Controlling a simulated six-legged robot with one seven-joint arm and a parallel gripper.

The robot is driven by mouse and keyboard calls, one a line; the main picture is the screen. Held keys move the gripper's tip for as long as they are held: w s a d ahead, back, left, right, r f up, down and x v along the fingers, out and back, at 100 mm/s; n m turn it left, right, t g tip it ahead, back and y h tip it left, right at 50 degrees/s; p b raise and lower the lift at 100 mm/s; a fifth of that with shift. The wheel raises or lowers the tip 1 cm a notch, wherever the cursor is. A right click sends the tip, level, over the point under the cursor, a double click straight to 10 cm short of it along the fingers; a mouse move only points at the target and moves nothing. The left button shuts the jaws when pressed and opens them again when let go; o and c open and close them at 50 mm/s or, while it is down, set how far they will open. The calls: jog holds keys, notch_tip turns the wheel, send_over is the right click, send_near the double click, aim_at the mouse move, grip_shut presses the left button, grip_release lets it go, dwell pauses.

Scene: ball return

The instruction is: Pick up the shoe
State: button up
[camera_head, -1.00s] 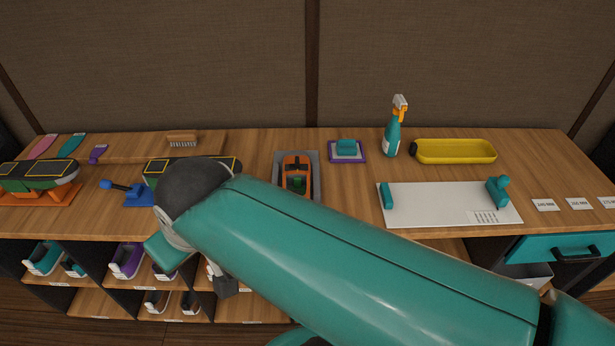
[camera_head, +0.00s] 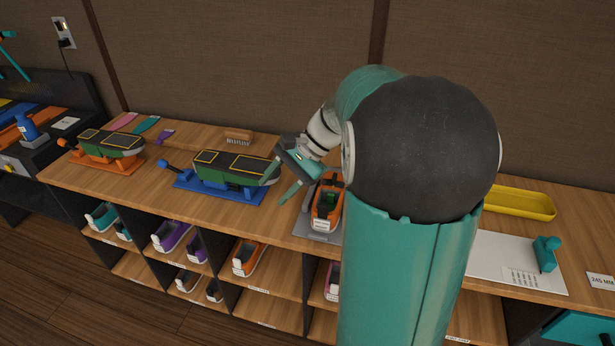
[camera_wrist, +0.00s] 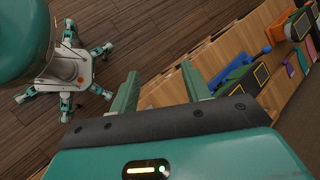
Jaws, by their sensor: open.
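An orange shoe (camera_head: 327,205) with a dark inside sits on a grey tray (camera_head: 312,230) on the counter, partly hidden by my arm. Other shoes stand in the cubbies below: an orange one (camera_head: 248,257), purple ones (camera_head: 172,236) and teal ones (camera_head: 102,217). My gripper (camera_head: 273,192) is open and empty, above the counter just left of the tray and apart from the orange shoe. In the wrist view my gripper (camera_wrist: 160,72) shows two spread teal fingers with nothing between them; no shoe can be made out clearly there.
A green device on a blue base (camera_head: 225,175) stands left of my gripper, with a similar one on an orange base (camera_head: 112,148) farther left. A brush (camera_head: 238,136) lies behind. A yellow tray (camera_head: 525,203) and white board (camera_head: 488,270) lie right of my arm.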

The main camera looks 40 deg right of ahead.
jog(key=w+d+f+m+t+y, duration=0.2)
jog(key=d+f+m, duration=0.15)
jog(key=d, duration=0.45)
jog(key=w+d+f+m+t+y, duration=0.1)
jog(key=d+f+m+t+y, duration=0.2)
jog(key=d, duration=0.4)
jog(key=m+t+h, duration=0.2)
jog(key=m+t, duration=0.5)
jog(key=m, duration=0.1)
send_near(327, 181)
notch_tip(327, 181, up, 3)
jog(key=s+d, duration=0.2)
jog(key=x, duration=1.2)
jog(key=shift+w+a, duration=0.2)
jog(key=shift+a, duration=0.15)
grip_shut()
